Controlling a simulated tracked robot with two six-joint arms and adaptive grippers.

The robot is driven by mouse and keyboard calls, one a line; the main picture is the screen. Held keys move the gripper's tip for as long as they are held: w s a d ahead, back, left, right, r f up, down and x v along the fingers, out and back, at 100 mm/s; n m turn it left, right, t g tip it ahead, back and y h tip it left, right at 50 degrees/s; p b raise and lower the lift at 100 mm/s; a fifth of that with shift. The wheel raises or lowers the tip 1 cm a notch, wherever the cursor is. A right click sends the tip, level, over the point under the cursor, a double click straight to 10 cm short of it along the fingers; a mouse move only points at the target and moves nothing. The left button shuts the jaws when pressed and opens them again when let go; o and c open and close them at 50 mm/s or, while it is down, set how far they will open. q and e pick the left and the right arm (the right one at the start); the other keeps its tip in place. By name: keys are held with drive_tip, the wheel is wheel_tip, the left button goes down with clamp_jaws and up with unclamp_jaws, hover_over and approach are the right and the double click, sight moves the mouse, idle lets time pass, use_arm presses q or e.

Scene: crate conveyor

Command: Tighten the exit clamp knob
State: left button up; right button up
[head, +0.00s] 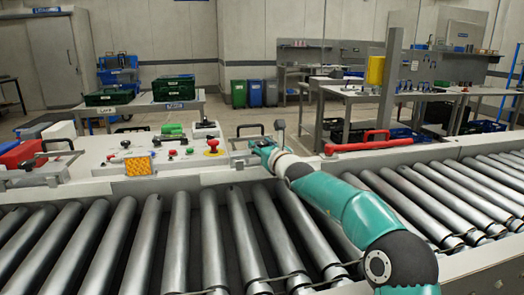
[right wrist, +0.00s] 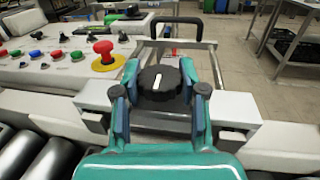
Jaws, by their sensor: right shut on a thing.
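In the right wrist view a black round knob (right wrist: 160,84) with a white pointer line sits on the pale mount (right wrist: 228,106) at the conveyor's far side. My right gripper (right wrist: 159,74) has one finger on each side of the knob and is shut on it. The pointer line runs nearly straight away from me. In the head view my right gripper (head: 264,146) reaches over the rollers to the mount, and the knob is mostly hidden behind it there. My left gripper is in neither view.
A panel (head: 110,163) with coloured buttons and a red mushroom button (head: 213,144) lies left of the gripper. A black handle (head: 249,126) stands behind it. A red bar handle (head: 360,146) is to the right. Empty steel rollers (head: 205,240) run in front.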

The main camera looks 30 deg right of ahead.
drive_tip(key=o, duration=1.2)
drive_tip(key=shift+c, duration=0.2)
drive_tip(key=s, duration=1.2)
drive_tip(key=shift+a, duration=0.4)
